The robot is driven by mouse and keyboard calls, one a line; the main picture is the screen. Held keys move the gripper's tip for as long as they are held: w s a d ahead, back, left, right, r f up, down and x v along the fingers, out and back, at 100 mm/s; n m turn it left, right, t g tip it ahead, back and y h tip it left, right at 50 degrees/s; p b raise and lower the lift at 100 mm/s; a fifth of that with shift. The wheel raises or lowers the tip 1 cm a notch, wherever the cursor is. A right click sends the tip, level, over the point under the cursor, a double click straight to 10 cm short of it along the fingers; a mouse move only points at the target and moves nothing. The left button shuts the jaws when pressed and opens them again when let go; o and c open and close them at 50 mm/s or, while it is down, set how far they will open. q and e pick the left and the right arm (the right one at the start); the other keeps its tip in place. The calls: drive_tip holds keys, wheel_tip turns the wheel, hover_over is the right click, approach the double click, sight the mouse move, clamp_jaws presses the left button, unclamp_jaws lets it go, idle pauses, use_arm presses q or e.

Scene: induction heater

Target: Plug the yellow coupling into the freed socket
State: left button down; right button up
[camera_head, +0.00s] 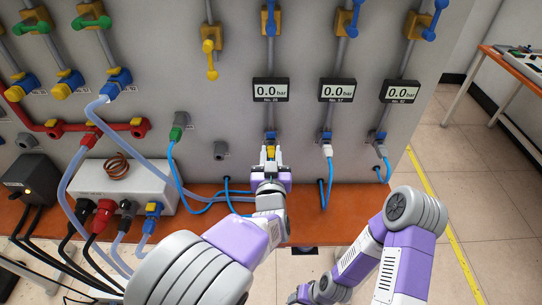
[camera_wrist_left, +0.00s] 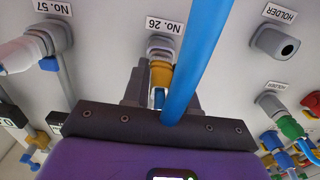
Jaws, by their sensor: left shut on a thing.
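The yellow coupling (camera_head: 270,152) is between the fingers of my left gripper (camera_head: 269,162), under the gauge marked No. 26 on the grey panel. The coupling also shows in the left wrist view (camera_wrist_left: 160,74), with a blue hose (camera_wrist_left: 198,62) passing in front of it. My left gripper (camera_wrist_left: 160,92) is shut on it. The No. 26 socket (camera_wrist_left: 161,47) is directly in front of the coupling and in line with it. The two look in contact, but I cannot tell how deep the coupling sits. My right arm folds downward at the right, and its gripper is out of frame.
White (camera_head: 327,150) and grey (camera_head: 381,150) couplings sit under the neighbouring gauges. An empty holder (camera_head: 221,150) and a green coupling (camera_head: 176,133) are to the left. A white box (camera_head: 120,183) with a copper coil stands on the orange ledge. Blue hoses hang near my left gripper.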

use_arm(q)
drive_tip(key=shift+w, duration=0.3)
drive_tip(key=c, duration=0.8)
unclamp_jaws()
drive_tip(key=s+p, duration=0.1)
drive_tip(key=s, duration=0.6)
drive_tip(key=shift+s, duration=0.3)
